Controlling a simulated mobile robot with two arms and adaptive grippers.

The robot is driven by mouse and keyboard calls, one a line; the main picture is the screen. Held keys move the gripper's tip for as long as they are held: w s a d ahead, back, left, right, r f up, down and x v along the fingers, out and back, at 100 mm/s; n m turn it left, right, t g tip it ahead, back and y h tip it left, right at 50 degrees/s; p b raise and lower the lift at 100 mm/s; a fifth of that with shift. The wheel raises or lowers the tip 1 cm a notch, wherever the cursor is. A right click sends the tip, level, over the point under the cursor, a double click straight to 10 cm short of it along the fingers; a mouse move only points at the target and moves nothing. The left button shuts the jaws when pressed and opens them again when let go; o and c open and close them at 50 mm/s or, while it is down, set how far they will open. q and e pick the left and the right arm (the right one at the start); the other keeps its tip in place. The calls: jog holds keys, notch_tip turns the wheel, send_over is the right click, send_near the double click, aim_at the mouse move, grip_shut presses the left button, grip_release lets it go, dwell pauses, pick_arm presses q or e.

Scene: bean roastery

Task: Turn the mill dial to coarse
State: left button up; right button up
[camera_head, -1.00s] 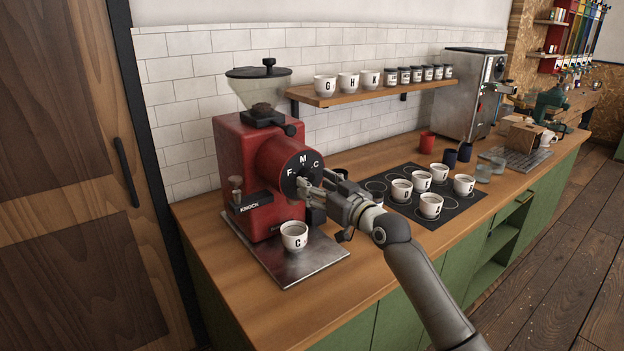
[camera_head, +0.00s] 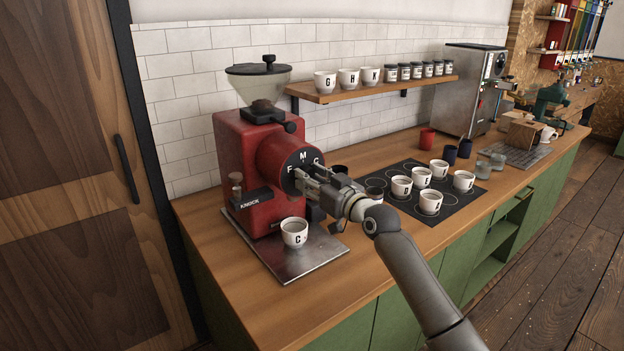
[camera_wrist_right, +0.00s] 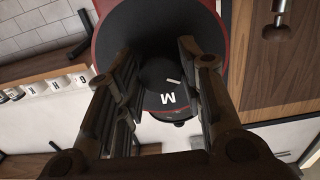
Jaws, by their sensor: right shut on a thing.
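The red mill (camera_head: 235,150) stands on the counter at the left. Its black round dial (camera_head: 303,157) faces right and carries the white letters F, M and C, with M at the top. My right gripper (camera_head: 300,179) is at the dial face, shut on the dial's dark knob. In the right wrist view the fingers (camera_wrist_right: 158,72) lie either side of the dial's middle, and the dial (camera_wrist_right: 160,25) shows M and a short white pointer mark near it. The fingers hide part of the dial. My left gripper is not in view.
A white cup marked C (camera_head: 294,232) stands on the metal tray (camera_head: 305,262) below the dial. Several lettered cups stand on a black mat (camera_head: 462,201) to the right. A shelf (camera_head: 375,90) with cups and jars hangs behind. The counter's front left is clear.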

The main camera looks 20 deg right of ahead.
jog(key=shift+m+p, duration=0.3)
jog(key=shift+m, duration=0.1)
jog(key=shift+r+m+p, duration=0.1)
jog(key=shift+m+p, duration=5.6)
jog(key=shift+m, duration=5.8)
jog(key=shift+a, duration=0.1)
jog(key=o, duration=1)
